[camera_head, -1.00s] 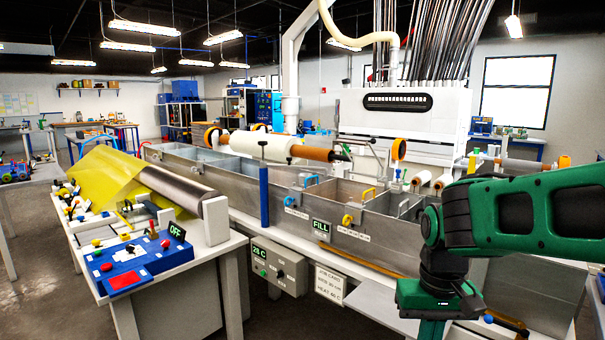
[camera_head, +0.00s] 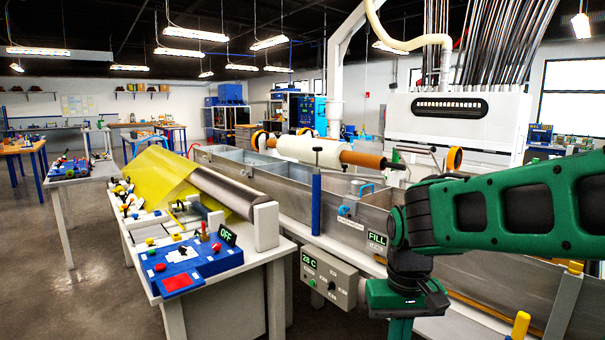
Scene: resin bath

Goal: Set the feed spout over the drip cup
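My green arm (camera_head: 500,215) reaches in from the right and bends down at its wrist (camera_head: 405,298). The picture's bottom edge cuts it off, so my gripper's fingers are out of view. A thin grey bent pipe (camera_head: 418,152) stands over the bath behind the orange-ended roller; I cannot tell whether it is the feed spout. I cannot make out a drip cup. The long metal bath (camera_head: 262,176) runs from the back left towards the right, partly hidden by my arm. A sign reading FILL (camera_head: 377,239) is on its front side.
A bench with a blue control panel (camera_head: 190,262), an OFF sign (camera_head: 227,234) and a yellow sheet (camera_head: 160,180) stands left of the bath. A blue post (camera_head: 316,205) and a grey box reading 28 C (camera_head: 328,277) are in front. Open floor (camera_head: 55,270) lies at the left.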

